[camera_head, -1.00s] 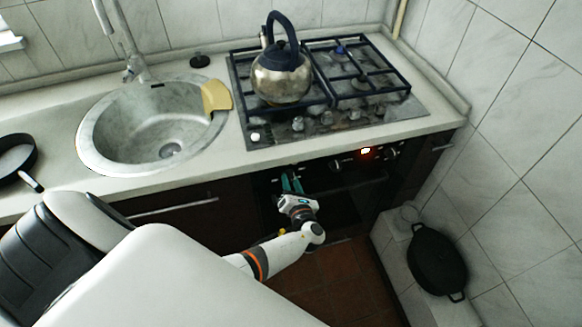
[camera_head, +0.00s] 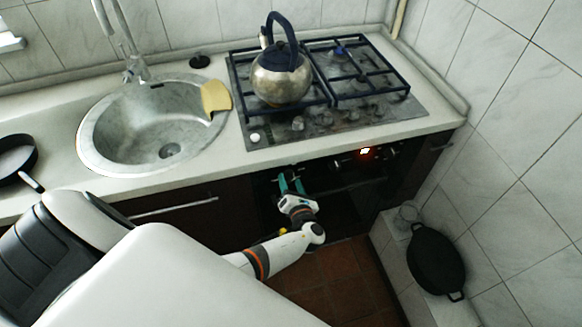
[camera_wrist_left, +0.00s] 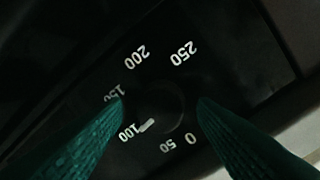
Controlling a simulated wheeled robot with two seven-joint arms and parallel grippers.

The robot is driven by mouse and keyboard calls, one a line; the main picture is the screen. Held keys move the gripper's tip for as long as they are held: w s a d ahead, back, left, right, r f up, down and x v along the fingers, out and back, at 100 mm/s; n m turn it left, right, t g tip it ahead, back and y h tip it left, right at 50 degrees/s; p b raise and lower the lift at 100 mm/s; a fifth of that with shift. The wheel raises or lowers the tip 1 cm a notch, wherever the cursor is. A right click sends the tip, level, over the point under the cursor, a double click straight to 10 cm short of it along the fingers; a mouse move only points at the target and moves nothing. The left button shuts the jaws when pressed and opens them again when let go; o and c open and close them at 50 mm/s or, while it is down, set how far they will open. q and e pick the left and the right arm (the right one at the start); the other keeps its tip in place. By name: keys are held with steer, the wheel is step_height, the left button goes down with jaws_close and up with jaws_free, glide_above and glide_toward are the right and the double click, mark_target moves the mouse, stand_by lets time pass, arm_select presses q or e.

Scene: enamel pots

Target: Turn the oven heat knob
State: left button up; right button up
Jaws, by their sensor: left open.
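The oven (camera_head: 345,205) is a dark built-in unit under the counter. In the left wrist view, the dark round heat knob (camera_wrist_left: 162,106) sits in a dial marked from 0 to 250. Its white pointer mark is beside the 100. My left gripper (camera_head: 290,178) is at the left part of the oven's front panel. In the left wrist view its green fingers (camera_wrist_left: 160,102) are open, one on each side of the knob. I cannot tell whether they touch it. In the head view the fingers cover the knob. My right gripper is not in view.
Above are the gas hob (camera_head: 400,112) and a steel kettle (camera_head: 279,80). The oven handle (camera_head: 350,187) runs below the panel.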

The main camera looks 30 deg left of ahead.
arm_select(q)
steer(key=v, duration=1.2)
